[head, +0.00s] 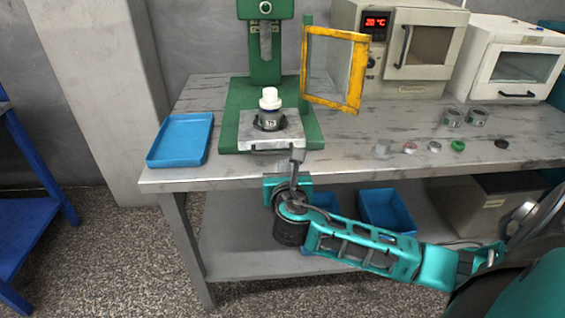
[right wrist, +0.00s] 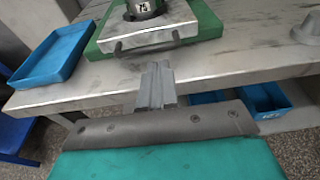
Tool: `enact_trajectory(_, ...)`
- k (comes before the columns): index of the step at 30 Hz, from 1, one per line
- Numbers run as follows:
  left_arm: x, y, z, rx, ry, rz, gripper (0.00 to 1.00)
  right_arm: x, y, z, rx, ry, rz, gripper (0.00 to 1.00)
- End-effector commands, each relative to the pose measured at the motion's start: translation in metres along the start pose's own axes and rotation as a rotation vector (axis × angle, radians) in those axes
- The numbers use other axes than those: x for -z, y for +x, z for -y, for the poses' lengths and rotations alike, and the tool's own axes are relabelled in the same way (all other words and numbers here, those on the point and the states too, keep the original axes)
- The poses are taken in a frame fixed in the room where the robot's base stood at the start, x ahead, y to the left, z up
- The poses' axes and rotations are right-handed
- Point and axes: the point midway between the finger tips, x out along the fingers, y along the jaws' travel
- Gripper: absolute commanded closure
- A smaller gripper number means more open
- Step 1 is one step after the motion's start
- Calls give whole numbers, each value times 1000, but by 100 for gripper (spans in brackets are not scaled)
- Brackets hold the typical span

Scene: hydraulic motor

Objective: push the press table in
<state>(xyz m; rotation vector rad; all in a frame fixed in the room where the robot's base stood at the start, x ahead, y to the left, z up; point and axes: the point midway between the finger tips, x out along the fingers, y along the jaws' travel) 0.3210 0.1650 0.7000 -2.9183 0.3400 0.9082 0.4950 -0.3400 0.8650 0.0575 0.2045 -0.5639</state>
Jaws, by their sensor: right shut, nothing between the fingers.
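The press table (head: 255,142) is a grey metal plate at the front of the green press (head: 268,85). It sits out in front of the press column and also shows in the right wrist view (right wrist: 175,25), with a dark handle (right wrist: 146,46) on its front. A metal cylinder with a number label (head: 270,118) stands upright on it, topped by a white part (head: 269,98). My right gripper (head: 295,168) is shut and empty, just in front of the plate's front edge, near its right corner in the head view. I cannot tell whether the fingertips touch it. My left gripper is not in view.
A yellow-framed guard door (head: 335,70) stands open right of the press. A blue tray (head: 181,138) lies to the left on the workbench (head: 355,160). Several small rings and caps lie to the right, before an oven (head: 400,50) and a white machine (head: 515,58).

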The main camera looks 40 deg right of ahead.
Motion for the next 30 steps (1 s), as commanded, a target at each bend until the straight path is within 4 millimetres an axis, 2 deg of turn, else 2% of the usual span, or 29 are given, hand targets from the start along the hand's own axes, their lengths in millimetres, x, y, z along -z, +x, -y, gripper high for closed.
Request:
enact_trajectory(3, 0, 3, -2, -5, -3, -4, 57, 1, 24, 0, 2, 1, 1, 100)
enact_trajectory(10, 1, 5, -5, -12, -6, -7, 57, 1, 50, 0, 0, 1, -1, 100)
enact_trajectory(15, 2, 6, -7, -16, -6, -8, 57, 1, 54, 0, -1, 1, -3, 100)
enact_trajectory(30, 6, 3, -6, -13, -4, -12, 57, 1, 50, -6, -1, 2, -4, 100)
